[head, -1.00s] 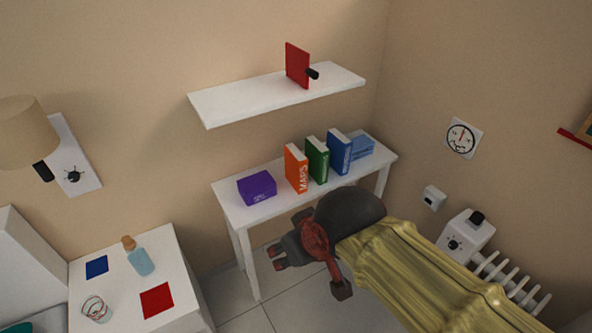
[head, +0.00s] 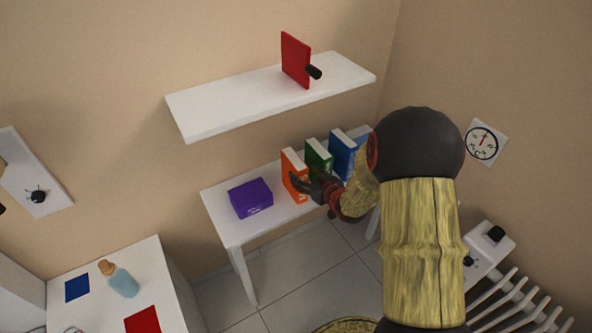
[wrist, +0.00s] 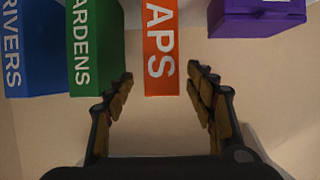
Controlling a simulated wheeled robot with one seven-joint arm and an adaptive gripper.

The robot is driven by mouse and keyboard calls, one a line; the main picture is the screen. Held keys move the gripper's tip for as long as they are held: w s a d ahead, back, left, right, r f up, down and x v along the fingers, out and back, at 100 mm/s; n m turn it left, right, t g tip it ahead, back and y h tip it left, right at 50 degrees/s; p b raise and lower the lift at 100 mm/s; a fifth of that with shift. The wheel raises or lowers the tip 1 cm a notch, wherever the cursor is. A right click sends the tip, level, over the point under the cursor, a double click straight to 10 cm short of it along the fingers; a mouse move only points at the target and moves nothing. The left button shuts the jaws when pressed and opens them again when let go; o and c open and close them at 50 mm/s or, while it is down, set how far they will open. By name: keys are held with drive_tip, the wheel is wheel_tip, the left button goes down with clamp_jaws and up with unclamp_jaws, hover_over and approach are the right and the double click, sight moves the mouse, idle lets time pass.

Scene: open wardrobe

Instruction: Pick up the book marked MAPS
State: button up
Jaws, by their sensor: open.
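The orange book marked MAPS (head: 291,172) stands upright on the white table, between the purple box and the green book. In the wrist view its orange spine (wrist: 160,50) shows the letters "APS"; the rest is cut off by the top edge. My gripper (head: 307,183) is in front of the book in the head view and covers part of its spine. In the wrist view my gripper (wrist: 163,82) is open, with one finger on each side of the lower end of the spine. The fingers hold nothing. I cannot tell whether they touch the book.
A green book (head: 318,156) and a blue book (head: 342,154) stand close to the right of MAPS. A purple box (head: 250,198) sits to the left on the white table (head: 226,225). A white shelf (head: 230,103) with a red upright panel (head: 295,60) hangs above.

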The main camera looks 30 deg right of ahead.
drive_tip(key=shift+w+d+f, duration=0.1)
drive_tip(key=shift+w+f, duration=0.3)
drive_tip(key=shift+f, duration=0.1)
drive_tip(key=b+x, duration=0.1)
drive_tip(key=x, duration=0.1)
drive_tip(key=b+x, duration=0.1)
drive_tip(key=x, duration=0.1)
drive_tip(key=b+x, duration=0.1)
drive_tip(key=x, duration=0.2)
drive_tip(key=shift+w+r, duration=0.2)
drive_tip(key=shift+r, duration=0.15)
drive_tip(key=shift+c, duration=0.8)
clamp_jaws()
